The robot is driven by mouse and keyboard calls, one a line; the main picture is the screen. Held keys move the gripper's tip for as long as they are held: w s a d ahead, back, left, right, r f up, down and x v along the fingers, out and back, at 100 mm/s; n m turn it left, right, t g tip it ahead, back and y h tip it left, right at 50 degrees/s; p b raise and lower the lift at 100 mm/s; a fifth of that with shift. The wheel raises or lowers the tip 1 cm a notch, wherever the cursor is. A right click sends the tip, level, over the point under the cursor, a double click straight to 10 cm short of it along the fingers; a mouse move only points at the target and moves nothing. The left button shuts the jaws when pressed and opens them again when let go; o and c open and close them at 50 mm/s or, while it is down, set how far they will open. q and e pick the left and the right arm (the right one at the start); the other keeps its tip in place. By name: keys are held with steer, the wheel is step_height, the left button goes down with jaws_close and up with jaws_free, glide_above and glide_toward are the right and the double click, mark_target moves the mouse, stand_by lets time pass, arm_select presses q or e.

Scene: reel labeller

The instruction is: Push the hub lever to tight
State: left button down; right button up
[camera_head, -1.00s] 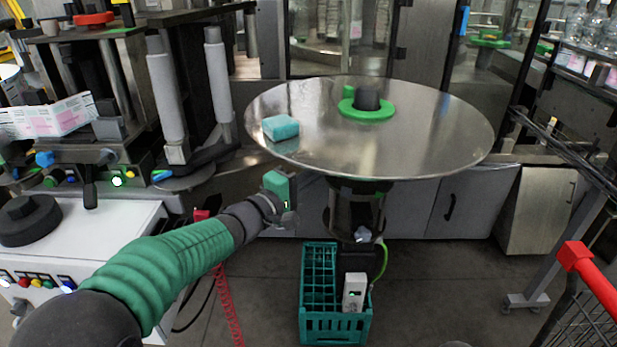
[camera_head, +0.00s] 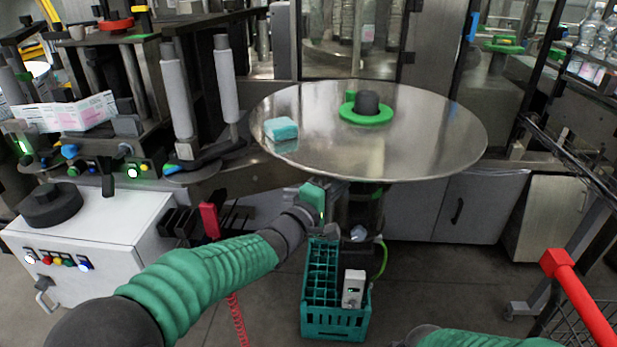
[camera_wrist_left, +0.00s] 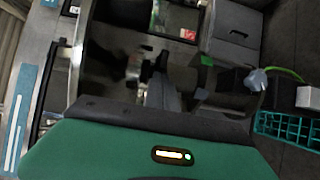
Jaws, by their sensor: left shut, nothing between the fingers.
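The round steel reel plate (camera_head: 400,145) stands right of centre in the head view. At its hub is a green ring (camera_head: 366,115) with a black core (camera_head: 367,103). A small green upright tab (camera_head: 350,96) stands at the ring's left; I cannot read its setting. My left gripper (camera_head: 328,218) is below the plate's front edge, left of the plate's stand, apart from the hub. Its fingers are mostly hidden in the head view. In the left wrist view its fingers (camera_wrist_left: 155,75) look shut and empty. My right gripper is out of view.
A teal sponge (camera_head: 281,128) lies on the plate's left side. A teal crate (camera_head: 335,325) with a white box (camera_head: 353,288) stands on the floor below. The labelling machine (camera_head: 90,130) and a white cabinet (camera_head: 100,225) are at the left. A red-handled cart (camera_head: 575,290) is at the right.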

arm_select(q)
steer(key=d, duration=0.2)
steer(key=s+d, duration=0.1)
steer(key=d, duration=0.2)
steer(key=s+d, duration=0.1)
steer(key=d, duration=0.1)
steer(key=shift+d+f, duration=0.1)
steer(key=shift+d, duration=0.2)
